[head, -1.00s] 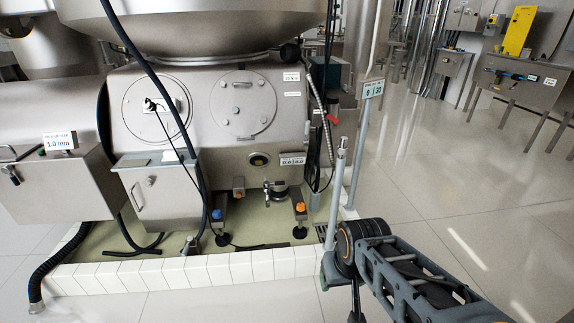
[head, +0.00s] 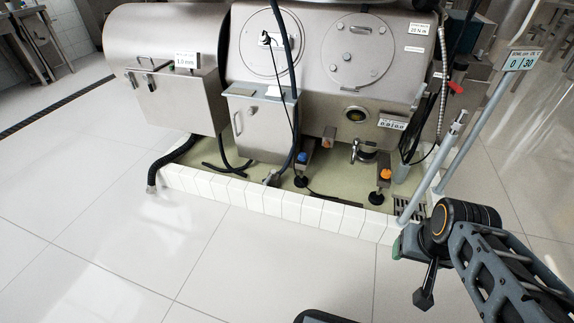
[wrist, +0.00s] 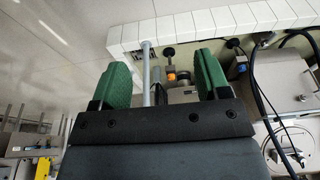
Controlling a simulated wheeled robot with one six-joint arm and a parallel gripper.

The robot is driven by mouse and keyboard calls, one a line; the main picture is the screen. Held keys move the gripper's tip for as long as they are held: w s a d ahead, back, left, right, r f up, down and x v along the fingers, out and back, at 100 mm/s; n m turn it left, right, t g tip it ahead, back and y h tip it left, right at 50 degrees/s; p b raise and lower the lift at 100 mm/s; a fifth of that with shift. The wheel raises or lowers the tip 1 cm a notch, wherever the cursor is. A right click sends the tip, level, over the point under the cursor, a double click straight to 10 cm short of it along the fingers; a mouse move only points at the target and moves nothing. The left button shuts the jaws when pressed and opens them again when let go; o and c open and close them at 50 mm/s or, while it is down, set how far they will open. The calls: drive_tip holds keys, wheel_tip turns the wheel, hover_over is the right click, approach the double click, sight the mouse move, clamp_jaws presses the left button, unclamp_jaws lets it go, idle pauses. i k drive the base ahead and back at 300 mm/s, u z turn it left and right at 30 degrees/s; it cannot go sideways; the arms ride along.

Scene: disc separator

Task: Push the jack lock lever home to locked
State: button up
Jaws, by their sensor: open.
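Two jacks stand at the foot of the steel machine, one with an orange top (head: 386,174) and one with a blue top (head: 302,157). The jack lock lever is too small to make out for certain. My gripper (wrist: 163,75) has two green fingers, spread wide with nothing held between them. In the wrist view the orange-topped jack (wrist: 171,76) appears between the fingers but farther off, and the blue-topped jack (wrist: 240,67) is to the right of them. In the head view my arm is at lower right, outside the curb, and only a green edge (head: 396,248) of the gripper shows.
A white tiled curb (head: 273,205) borders the green machine floor. Grey upright posts (head: 432,168) stand at its right corner, close to my arm. A black hose (head: 172,160) crosses the curb at left. The tiled floor in front is clear.

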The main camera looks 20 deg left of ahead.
sight(274, 172)
drive_tip(key=k, duration=0.6)
drive_tip(key=u, duration=0.75)
drive_tip(key=i, duration=0.65)
drive_tip(key=u, duration=0.8)
drive_tip(key=i, duration=1.45)
drive_tip(key=z, duration=0.55)
